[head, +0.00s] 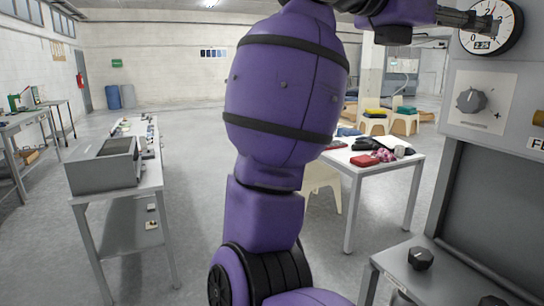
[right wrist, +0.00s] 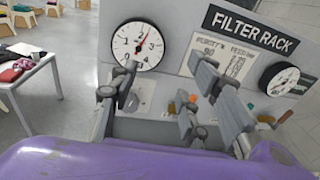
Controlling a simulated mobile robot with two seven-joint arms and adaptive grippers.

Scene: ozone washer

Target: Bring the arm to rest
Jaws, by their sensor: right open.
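My right arm, purple with black bands, rises through the middle of the head view and bends right at the top. Its gripper (head: 482,20) reaches in front of a round white gauge (head: 492,27) on the grey machine. In the right wrist view the gripper (right wrist: 168,76) is open, its two grey fingers wide apart with nothing between them. Beyond the fingers are the grey panel, a gauge (right wrist: 138,46) and a "FILTER RACK" sign (right wrist: 250,32). In these views I cannot tell whether a finger touches the panel. My left gripper is in neither view.
A white table (head: 400,172) with folded cloths stands behind my arm. A grey bench (head: 115,205) with a metal box stands left. Open floor lies between.

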